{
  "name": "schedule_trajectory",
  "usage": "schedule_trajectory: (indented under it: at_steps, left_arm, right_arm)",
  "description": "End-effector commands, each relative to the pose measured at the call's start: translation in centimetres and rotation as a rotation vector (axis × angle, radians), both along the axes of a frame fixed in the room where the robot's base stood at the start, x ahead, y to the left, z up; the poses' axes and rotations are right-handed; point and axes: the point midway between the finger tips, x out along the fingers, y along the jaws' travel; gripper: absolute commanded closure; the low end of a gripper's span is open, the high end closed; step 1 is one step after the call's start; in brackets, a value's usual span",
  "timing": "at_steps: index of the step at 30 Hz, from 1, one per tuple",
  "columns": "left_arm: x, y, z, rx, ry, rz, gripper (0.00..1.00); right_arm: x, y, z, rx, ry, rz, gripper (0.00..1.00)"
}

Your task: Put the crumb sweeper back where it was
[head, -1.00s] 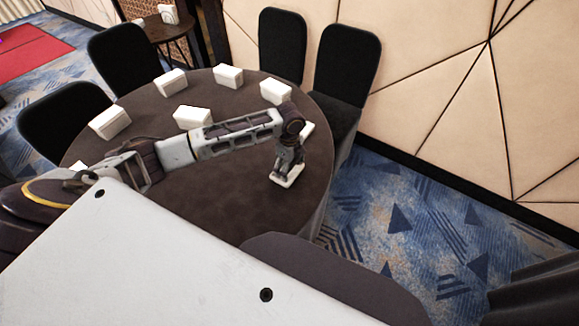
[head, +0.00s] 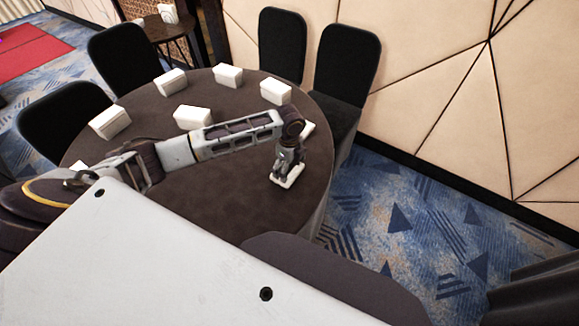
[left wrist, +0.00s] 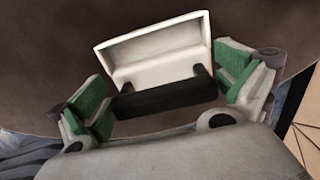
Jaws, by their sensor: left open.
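The crumb sweeper (head: 290,181), white with a raised rim, lies on the round brown table (head: 225,205) near its right edge. In the left wrist view the sweeper (left wrist: 155,52) shows its white body and a black bar along the near side. My left gripper (head: 287,168) points down over it. Its green-padded fingers (left wrist: 165,90) are apart, one on each side of the sweeper's black part. The gripper and wrist partly cover the sweeper in the head view. My right gripper is not in view.
Several white boxes, one of them (head: 276,92) at the back right, stand along the table's far side. Another white item (head: 308,129) is partly behind my arm. Black chairs (head: 346,62) surround the table. Its front middle is bare.

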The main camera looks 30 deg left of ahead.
Motion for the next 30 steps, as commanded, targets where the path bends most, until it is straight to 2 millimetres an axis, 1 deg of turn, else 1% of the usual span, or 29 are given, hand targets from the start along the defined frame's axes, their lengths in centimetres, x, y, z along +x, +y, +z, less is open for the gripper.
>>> schedule_trajectory:
  at_steps: [4,8,15,21,27,30]
  left_arm:
    - [0.0,0.0,0.3,0.0,-0.001,0.0,0.0]
    - [0.1,0.0,1.1,0.0,-0.003,0.001,0.0]
    - [0.1,0.0,3.9,0.0,-0.002,0.0,0.0]
    - [0.1,0.0,6.9,-0.001,-0.003,0.0,0.0]
    - [0.1,0.0,9.8,0.0,-0.003,0.001,0.0]
    - [0.1,0.0,10.9,0.0,-0.001,0.001,0.0]
  right_arm:
    - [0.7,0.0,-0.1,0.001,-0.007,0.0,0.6]
    - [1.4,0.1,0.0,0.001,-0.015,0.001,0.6]
    - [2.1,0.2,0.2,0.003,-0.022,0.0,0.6]
    - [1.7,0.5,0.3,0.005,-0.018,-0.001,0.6]
    - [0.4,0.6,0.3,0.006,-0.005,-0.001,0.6]
    - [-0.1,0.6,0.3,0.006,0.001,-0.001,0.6]
